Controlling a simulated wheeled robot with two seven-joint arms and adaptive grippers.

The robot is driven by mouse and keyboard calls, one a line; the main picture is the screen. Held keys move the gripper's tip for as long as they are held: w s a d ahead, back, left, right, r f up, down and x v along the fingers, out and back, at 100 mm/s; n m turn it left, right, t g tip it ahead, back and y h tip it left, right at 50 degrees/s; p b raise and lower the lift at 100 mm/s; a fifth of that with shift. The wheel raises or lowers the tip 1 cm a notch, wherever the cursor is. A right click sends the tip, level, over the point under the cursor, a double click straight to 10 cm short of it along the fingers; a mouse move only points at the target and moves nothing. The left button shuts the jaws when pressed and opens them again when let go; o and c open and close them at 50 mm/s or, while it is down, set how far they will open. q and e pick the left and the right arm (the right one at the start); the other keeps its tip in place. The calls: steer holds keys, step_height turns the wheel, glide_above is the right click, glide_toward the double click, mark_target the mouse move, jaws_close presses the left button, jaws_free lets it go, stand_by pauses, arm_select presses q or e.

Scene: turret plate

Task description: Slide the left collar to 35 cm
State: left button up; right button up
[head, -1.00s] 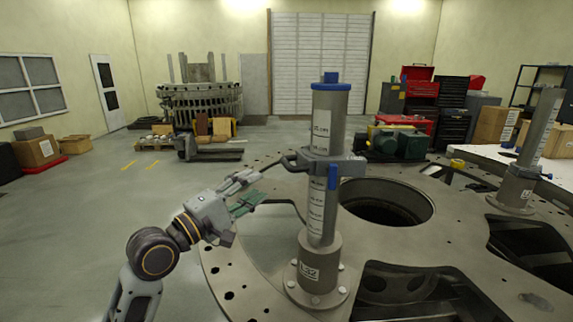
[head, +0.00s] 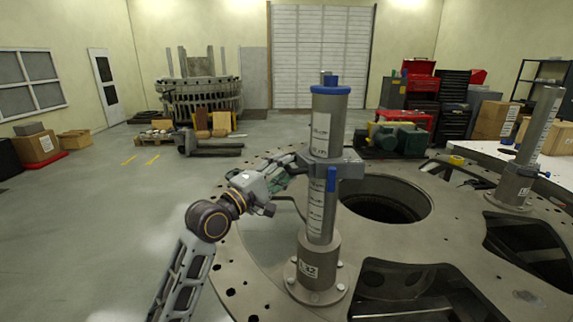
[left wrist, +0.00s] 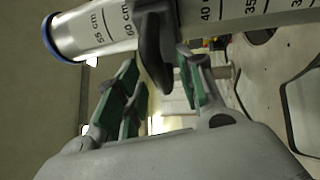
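The left post (head: 321,205) is a grey upright cylinder with a white scale and a blue cap (head: 330,90). The left collar (head: 338,166) sits around its upper half, with a blue lever (head: 332,179) at its front. In the left wrist view the collar (left wrist: 160,10) hides the scale between the 40 mark and the marks near the capped end. Its dark handle (left wrist: 153,52) reaches between my left fingers. My left gripper (head: 287,165) is beside the collar, on its left; it also shows in the left wrist view (left wrist: 165,88), open, with green pads apart. My right gripper is out of view.
The post stands on a large round turret plate (head: 250,255) with a central hole (head: 385,205) and dark cut-outs. A second post (head: 530,150) stands at the right. Floor left of the plate is clear. Pallets, toolboxes and machines stand farther back.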

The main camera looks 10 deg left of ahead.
arm_select(q)
steer(key=shift+x, duration=0.85)
jaws_close()
